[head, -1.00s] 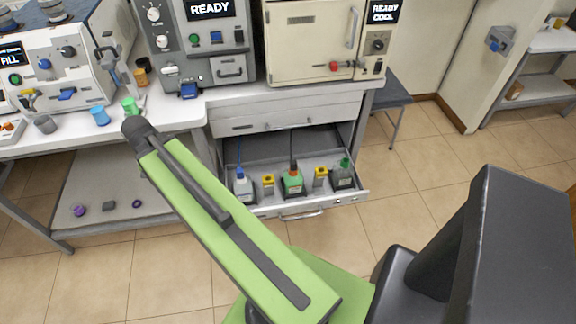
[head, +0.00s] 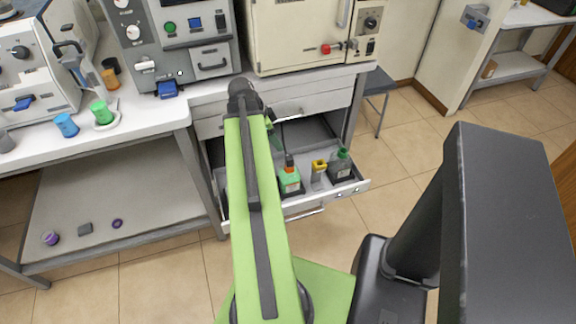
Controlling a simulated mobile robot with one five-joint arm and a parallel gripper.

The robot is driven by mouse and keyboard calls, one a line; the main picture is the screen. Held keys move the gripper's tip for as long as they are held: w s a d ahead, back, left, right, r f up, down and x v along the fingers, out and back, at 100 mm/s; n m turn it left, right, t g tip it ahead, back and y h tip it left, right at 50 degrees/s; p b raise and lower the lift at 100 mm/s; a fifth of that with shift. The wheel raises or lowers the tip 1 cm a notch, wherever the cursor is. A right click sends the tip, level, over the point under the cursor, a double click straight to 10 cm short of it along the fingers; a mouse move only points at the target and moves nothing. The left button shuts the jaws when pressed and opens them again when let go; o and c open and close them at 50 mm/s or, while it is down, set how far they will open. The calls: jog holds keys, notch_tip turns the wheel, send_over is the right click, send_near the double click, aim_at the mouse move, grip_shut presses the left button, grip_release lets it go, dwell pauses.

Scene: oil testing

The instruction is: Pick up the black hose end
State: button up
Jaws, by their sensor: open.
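In the head view, a green-labelled bottle (head: 289,181) with an orange-red and dark top stands in the open drawer (head: 305,207). A thin dark line, seemingly the black hose (head: 284,142), rises from its top. The hose's upper end is hard to make out beside my arm. My green upper arm reaches up the middle of the view, its dark elbow joint over the counter edge. A small dark part of my arm shows just right of that joint. My gripper itself is hidden behind the arm, so its distance from the hose cannot be seen.
A yellow-topped item (head: 318,172) and a dark bottle with a green cap (head: 341,165) stand right of the green-labelled bottle. The counter (head: 150,120) carries machines, a blue cup (head: 66,125) and a green cup (head: 101,112). Floor right of the drawer is clear.

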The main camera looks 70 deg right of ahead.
aim_at(288, 158)
jog(key=b+x, duration=0.6)
jog(key=x, duration=0.2)
jog(key=shift+f, duration=0.35)
jog(key=shift+s+d+f+b, duration=0.15)
jog(key=shift+f+b, duration=0.15)
jog(key=shift+b, duration=0.25)
jog(key=shift+r, duration=0.1)
jog(key=b+x, duration=0.5)
jog(key=shift+f, duration=0.2)
jog(key=shift+r, duration=0.2)
grip_shut()
